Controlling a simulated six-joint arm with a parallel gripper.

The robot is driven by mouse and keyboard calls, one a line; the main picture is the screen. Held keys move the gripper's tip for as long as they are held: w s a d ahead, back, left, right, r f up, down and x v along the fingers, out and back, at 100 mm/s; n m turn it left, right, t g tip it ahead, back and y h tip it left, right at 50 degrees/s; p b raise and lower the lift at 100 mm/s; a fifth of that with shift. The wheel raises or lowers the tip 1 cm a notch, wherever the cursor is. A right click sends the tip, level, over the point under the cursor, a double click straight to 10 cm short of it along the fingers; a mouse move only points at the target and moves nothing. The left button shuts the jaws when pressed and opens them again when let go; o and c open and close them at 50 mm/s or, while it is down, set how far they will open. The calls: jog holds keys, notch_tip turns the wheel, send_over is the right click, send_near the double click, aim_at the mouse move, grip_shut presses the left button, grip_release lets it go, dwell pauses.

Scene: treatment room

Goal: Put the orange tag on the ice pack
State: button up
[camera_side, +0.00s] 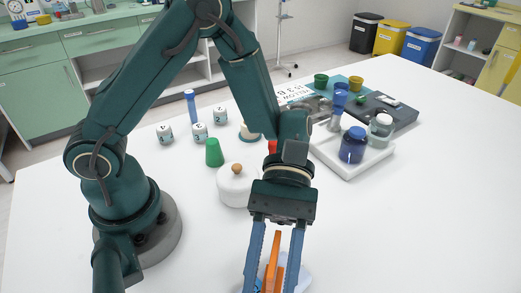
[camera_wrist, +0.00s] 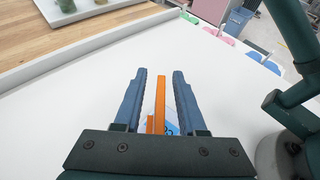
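My gripper (camera_side: 271,284) reaches down at the bottom of the side view, its two blue fingers apart. The orange tag (camera_side: 273,264) stands upright between the fingers, with a gap on both sides. It also shows between the fingers in the wrist view (camera_wrist: 160,100). The ice pack (camera_side: 303,268) is a pale blue and white flat thing behind and beside the fingers, mostly hidden and cut by the frame edge. A bit of it shows right of the tag in the wrist view (camera_wrist: 172,128). I cannot tell whether the tag touches the ice pack.
A white tray (camera_side: 349,170) at the back right holds a blue jar (camera_side: 353,146) and a clear jar (camera_side: 380,128). The table's right side is clear.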

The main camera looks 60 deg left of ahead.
jog(key=shift+w+r, duration=0.1)
jog(key=shift+r, duration=0.1)
jog(key=v, duration=1.2)
jog(key=s+a+r+m+t+y, duration=0.2)
jog(key=s+a+m+t+y, duration=0.2)
jog(key=a+m+t+y, duration=0.5)
jog(key=a+t, duration=0.3)
jog(key=t, duration=0.3)
jog(key=shift+y, duration=0.3)
